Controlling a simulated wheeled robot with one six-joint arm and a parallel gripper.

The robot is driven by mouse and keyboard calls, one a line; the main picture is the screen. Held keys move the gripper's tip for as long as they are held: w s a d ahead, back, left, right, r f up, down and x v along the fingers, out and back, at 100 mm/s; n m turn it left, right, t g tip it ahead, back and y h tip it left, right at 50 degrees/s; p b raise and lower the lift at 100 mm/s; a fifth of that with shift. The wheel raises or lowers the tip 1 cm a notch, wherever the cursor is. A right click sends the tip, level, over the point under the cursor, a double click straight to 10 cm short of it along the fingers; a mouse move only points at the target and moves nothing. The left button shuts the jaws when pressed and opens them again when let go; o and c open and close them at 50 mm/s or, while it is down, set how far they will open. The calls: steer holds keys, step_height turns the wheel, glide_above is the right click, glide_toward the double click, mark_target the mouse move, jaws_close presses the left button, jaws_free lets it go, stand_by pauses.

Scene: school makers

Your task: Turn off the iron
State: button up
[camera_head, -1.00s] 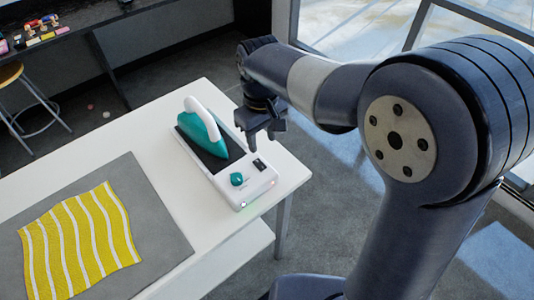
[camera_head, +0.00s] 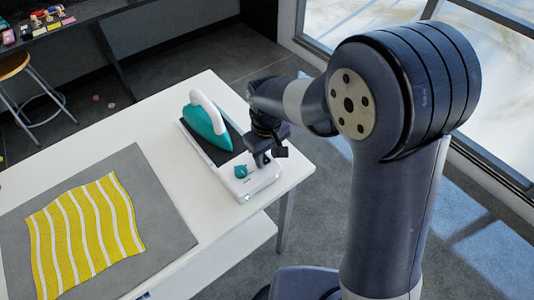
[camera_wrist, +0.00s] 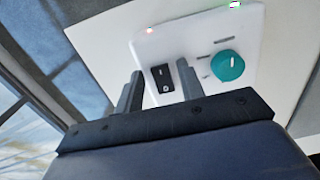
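The teal iron (camera_head: 207,125) with a white handle rests on the dark plate of its white station (camera_head: 262,184) on the table. The station's front panel has a teal knob (camera_head: 240,171), also in the wrist view (camera_wrist: 227,66), and a black rocker switch (camera_wrist: 162,78). My gripper (camera_head: 266,158) is over the switch end of the station and hides the switch in the head view. In the wrist view my gripper (camera_wrist: 158,79) is open and empty, its fingers appearing either side of the switch; contact cannot be told.
A yellow-and-white striped cloth (camera_head: 85,235) lies on a grey mat (camera_head: 165,215) to the left on the white table (camera_head: 110,135). A stool (camera_head: 35,95) and a dark bench with small coloured items (camera_head: 50,20) stand at the back left. Windows are at the right.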

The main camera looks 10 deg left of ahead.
jaws_close()
steer(key=p, duration=0.1)
steer(key=g+h+p, duration=0.1)
steer(key=p, duration=0.1)
steer(key=shift+w+a+r, duration=0.15)
steer(key=shift+r, duration=0.2)
steer(key=shift+w+a+f+g+h+p, duration=0.15)
steer(key=shift+g+h+p, duration=0.4)
steer(key=shift+p, duration=0.2)
steer(key=shift+o, duration=0.8)
jaws_free()
steer(key=b+v, duration=0.1)
steer(key=v, duration=0.9)
steer(key=shift+r, duration=0.35)
steer(key=shift+a+f, duration=0.1)
steer(key=shift+a, duration=0.05)
